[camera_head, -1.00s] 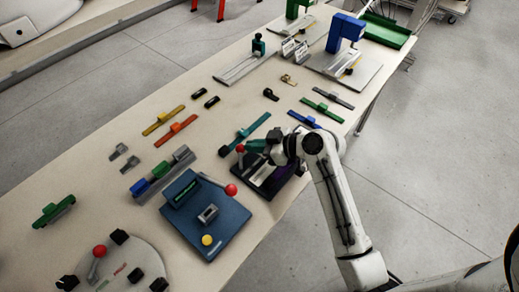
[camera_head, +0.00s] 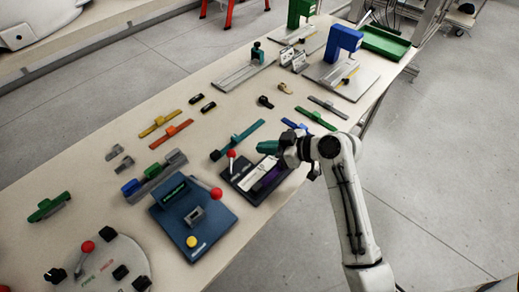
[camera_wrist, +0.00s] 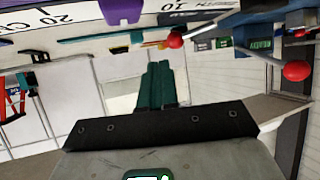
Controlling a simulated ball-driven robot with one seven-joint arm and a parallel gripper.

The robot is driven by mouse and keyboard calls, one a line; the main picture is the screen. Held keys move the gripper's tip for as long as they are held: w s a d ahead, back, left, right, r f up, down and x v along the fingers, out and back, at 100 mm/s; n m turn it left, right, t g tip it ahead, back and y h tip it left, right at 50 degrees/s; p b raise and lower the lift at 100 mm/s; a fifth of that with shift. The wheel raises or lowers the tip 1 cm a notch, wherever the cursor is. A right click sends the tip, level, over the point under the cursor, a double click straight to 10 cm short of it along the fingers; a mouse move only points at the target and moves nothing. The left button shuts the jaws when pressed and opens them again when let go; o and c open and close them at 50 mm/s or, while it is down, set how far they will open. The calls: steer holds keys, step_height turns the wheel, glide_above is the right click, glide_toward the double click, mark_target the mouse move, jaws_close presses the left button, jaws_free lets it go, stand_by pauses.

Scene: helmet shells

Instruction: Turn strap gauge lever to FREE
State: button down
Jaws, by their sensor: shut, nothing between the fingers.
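The strap gauge (camera_head: 246,187) is a dark base with purple parts and a pale scale plate near the table's front edge. Its lever (camera_head: 231,154) has a red ball knob and stands up at the gauge's left end. My gripper (camera_head: 263,147) has teal fingers, shut and empty, above the far side of the gauge. It is to the right of the knob and apart from it. In the wrist view, the shut fingers (camera_wrist: 158,84) show below the red knob (camera_wrist: 175,40) and the scale (camera_wrist: 60,14). I cannot read the lever's marked position.
A blue console (camera_head: 190,220) with a red-knobbed lever (camera_head: 216,193) stands left of the gauge. A round plate (camera_head: 112,262) with another red-knobbed lever is at lower left. Coloured strap pieces lie behind the gauge. Free floor is to the right.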

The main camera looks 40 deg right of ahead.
steer(key=s+d+r, duration=0.3)
steer(key=s+d, duration=0.1)
steer(key=s, duration=0.1)
steer(key=shift+b, duration=0.35)
steer(key=shift+r, duration=0.1)
steer(key=shift+w+a+r+n+g+p, duration=0.15)
steer(key=shift+w+a+r+n+g, duration=0.3)
steer(key=shift+r+g, duration=0.35)
steer(key=shift+w+a+r+n+g+p, duration=0.2)
steer(key=shift+r+n+g, duration=0.35)
steer(key=shift+g, duration=0.45)
steer(key=shift+w+a+r+n+g+p, duration=0.1)
steer(key=shift+w+a+r+n+g, duration=0.3)
steer(key=shift+r+g, duration=0.4)
steer(key=shift+d+f, duration=0.1)
steer(key=shift+f, duration=0.05)
glide_toward(231, 162)
steer(key=w+f, duration=0.1)
steer(key=f, duration=0.1)
steer(key=w+d+f, duration=0.1)
steer(key=w+f, duration=0.1)
steer(key=shift+w, duration=0.25)
steer(key=shift+w+a+f, duration=0.3)
steer(key=shift+w+f, duration=0.05)
steer(key=shift+w, duration=0.2)
